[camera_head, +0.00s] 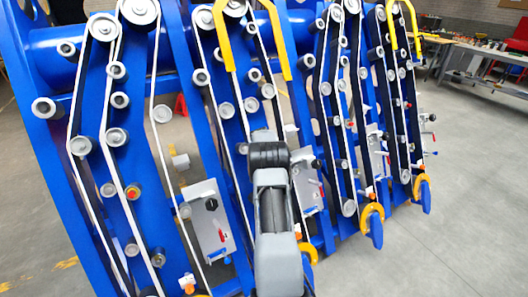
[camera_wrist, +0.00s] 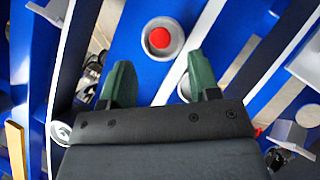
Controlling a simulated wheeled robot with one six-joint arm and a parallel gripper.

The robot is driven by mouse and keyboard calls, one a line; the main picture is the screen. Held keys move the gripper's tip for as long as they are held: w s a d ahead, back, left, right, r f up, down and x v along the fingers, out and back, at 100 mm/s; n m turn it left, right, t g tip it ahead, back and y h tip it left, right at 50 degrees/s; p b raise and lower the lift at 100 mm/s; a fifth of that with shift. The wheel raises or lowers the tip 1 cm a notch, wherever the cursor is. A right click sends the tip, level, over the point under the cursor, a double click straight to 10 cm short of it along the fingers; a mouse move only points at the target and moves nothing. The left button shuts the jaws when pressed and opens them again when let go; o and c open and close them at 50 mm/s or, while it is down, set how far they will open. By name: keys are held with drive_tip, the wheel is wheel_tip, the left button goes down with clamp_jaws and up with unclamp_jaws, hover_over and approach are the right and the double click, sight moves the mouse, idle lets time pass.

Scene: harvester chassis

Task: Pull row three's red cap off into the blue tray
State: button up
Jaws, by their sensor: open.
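A round red cap (camera_wrist: 159,38) sits in a grey ring on a blue beam, at the top middle of the wrist view. My gripper (camera_wrist: 160,78) is open and empty, with its two green fingers apart below the cap in that picture. I cannot tell the gap in depth. In the head view my grey arm hides the gripper and I cannot make out this cap there. I see no blue tray in either view.
The blue chassis (camera_head: 47,150) carries several rows of rollers and white belts. A workbench (camera_head: 485,68) stands at the back right. The floor on the right is clear.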

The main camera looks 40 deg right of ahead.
drive_tip(key=shift+p+x, duration=0.35)
drive_tip(key=shift+x, duration=2.55)
drive_tip(key=shift+c, duration=0.5)
drive_tip(key=c, duration=0.9)
drive_tip(key=shift+s, duration=0.1)
